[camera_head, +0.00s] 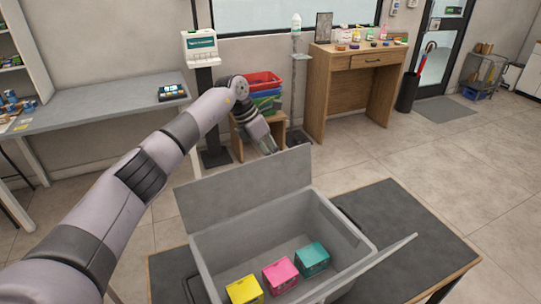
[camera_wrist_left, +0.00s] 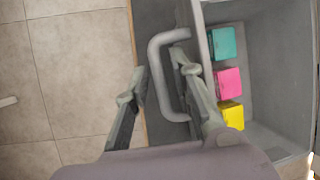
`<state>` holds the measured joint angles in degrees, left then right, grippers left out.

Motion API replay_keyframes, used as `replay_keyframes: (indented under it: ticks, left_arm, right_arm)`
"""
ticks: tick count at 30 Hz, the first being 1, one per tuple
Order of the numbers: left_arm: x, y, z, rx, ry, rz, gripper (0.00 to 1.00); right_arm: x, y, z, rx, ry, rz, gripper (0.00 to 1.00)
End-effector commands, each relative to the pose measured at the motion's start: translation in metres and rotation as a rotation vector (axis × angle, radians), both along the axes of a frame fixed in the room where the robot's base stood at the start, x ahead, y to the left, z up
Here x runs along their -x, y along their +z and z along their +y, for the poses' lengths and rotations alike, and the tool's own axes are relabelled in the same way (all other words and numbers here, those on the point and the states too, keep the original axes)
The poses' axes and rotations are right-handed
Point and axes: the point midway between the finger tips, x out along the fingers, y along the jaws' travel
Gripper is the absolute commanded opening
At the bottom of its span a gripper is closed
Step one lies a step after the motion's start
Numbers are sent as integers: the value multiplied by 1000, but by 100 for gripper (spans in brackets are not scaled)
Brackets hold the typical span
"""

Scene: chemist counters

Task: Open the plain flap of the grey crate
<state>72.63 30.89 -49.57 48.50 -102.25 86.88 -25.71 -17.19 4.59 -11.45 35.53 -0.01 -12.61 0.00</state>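The grey crate (camera_head: 335,218) stands open on a dark-topped table. One grey flap (camera_head: 245,185) stands raised along its far side. A second grey flap (camera_head: 385,262) sticks up at the near right, seen nearly edge-on. I cannot tell from its face whether it is plain. My left gripper (camera_head: 270,146) is behind and above the far flap. In the left wrist view, my left gripper (camera_wrist_left: 158,95) has its fingers spread, with a grey loop handle (camera_wrist_left: 156,60) by the crate's far side partly between them. The right finger overlaps the handle; contact is unclear. My right gripper is out of view.
Yellow (camera_head: 244,290), pink (camera_head: 281,275) and teal (camera_head: 312,259) boxes lie inside the crate. The dark tabletop (camera_head: 400,215) is clear to the right. A wooden stool (camera_head: 284,131) with stacked coloured bins (camera_head: 262,82) stands behind my left gripper.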

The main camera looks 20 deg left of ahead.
Motion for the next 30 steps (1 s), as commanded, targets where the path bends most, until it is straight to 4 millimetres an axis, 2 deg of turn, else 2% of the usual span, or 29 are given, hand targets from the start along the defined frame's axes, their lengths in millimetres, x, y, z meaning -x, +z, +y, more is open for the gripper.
replay_keyframes:
  ticks: [3, 14, 17, 24, 30]
  left_arm:
    - [0, -1, 0, 0, 1, 1, 33]
    - [1, 4, 2, 0, 2, 2, 33]
    - [3, 16, 7, 0, 2, -1, 33]
    - [13, 63, 27, 0, 3, -2, 33]
    - [19, 94, 40, 0, 2, -1, 33]
  right_arm:
    - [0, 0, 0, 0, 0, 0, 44]
    - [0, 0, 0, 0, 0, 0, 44]
    - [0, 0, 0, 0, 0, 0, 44]
    - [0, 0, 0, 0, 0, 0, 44]
    - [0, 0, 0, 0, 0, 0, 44]
